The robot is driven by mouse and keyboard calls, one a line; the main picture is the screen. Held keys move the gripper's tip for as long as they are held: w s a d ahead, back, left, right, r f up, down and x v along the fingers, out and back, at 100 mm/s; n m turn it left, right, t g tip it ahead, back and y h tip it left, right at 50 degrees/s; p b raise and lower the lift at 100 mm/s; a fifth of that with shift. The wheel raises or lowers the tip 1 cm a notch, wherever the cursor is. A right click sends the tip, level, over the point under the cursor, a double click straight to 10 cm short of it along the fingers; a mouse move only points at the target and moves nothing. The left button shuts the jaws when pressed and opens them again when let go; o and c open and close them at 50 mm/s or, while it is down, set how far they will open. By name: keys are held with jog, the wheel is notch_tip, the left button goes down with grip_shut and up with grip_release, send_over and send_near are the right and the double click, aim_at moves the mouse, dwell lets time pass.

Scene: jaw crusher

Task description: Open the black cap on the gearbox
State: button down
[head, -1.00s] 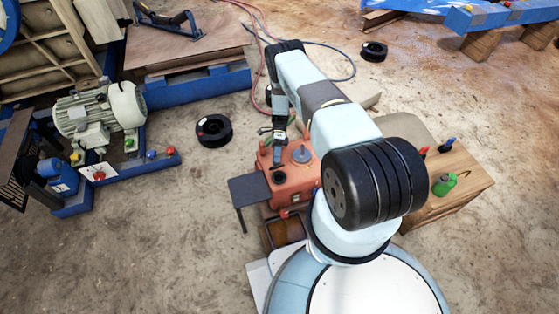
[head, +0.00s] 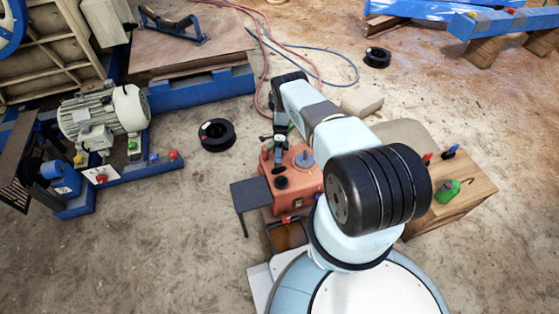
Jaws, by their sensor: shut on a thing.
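The gearbox (head: 306,187) is an orange-red box below the middle of the head view, with a grey round fitting (head: 304,161) on top. My gripper (head: 279,160) is above its left rear part, small and partly dark. It is shut on a small dark piece, which looks like the black cap (head: 279,169). Just in front of it, a dark round spot (head: 281,183) shows on the gearbox top, apparently the opening. I cannot tell how large the gap between cap and gearbox is. My arm hides the gearbox's right side.
A dark flat plate on a leg (head: 250,194) stands left of the gearbox. A wooden table (head: 465,185) with a green can (head: 446,190) is at the right. A motor (head: 104,112) is at the left. A black spool (head: 216,135) lies on open floor.

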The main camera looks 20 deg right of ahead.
jog(key=shift+a+f, duration=0.15)
jog(key=shift+a, duration=0.1)
jog(key=c, duration=1.2)
grip_release()
jog(key=o, duration=0.4)
jog(key=shift+d, duration=0.15)
